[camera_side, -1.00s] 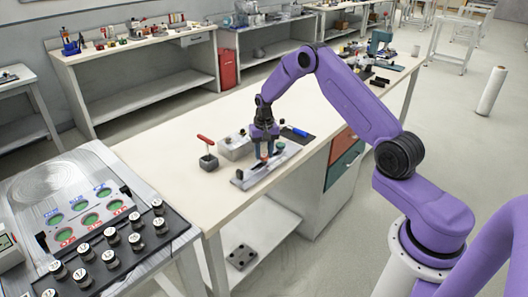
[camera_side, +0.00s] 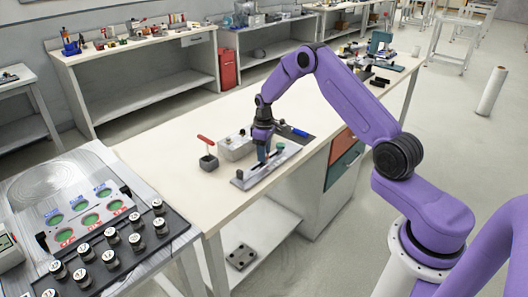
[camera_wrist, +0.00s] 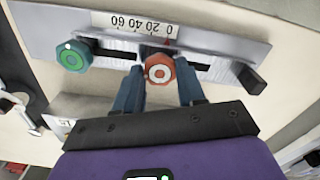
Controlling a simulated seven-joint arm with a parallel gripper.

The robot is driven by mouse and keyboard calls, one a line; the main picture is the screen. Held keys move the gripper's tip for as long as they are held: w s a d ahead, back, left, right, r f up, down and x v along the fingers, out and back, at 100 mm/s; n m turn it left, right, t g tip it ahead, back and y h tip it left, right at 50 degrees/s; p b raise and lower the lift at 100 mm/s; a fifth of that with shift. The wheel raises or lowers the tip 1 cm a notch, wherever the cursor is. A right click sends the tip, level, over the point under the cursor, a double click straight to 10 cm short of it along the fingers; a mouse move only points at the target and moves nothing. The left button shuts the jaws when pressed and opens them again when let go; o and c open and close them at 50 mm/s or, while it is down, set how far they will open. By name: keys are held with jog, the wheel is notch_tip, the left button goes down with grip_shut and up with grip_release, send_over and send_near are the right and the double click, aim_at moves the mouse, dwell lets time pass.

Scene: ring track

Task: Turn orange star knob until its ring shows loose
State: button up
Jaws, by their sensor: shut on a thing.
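The orange star knob (camera_wrist: 159,69) sits on a slotted metal rail (camera_wrist: 215,58) in the wrist view, with a pale ring and an orange centre on its top. My gripper (camera_wrist: 160,82) has one blue finger on each side of the knob and is shut on it. In the side view, my gripper (camera_side: 262,158) points down at the rail (camera_side: 246,180) on the bench. The fingers hide the orange knob there. I cannot read from the ring whether the knob is loose.
A green knob (camera_wrist: 74,56) with a white dot sits at the rail's left end in the wrist view, and a black block (camera_wrist: 250,78) at its right. A number scale (camera_wrist: 135,24) runs along the rail. A red-handled lever (camera_side: 207,152) and a grey box (camera_side: 236,149) stand close by.

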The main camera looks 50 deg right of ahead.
jog(key=shift+s+f+n, duration=0.1)
jog(key=shift+n, duration=0.6)
jog(key=shift+s+f+n, duration=0.1)
jog(key=shift+n, duration=0.6)
jog(key=o, duration=1.1)
jog(key=shift+c, duration=0.2)
jog(key=shift+w+r, duration=0.1)
jog(key=shift+r, duration=0.65)
notch_tip(320, 180, up, 16)
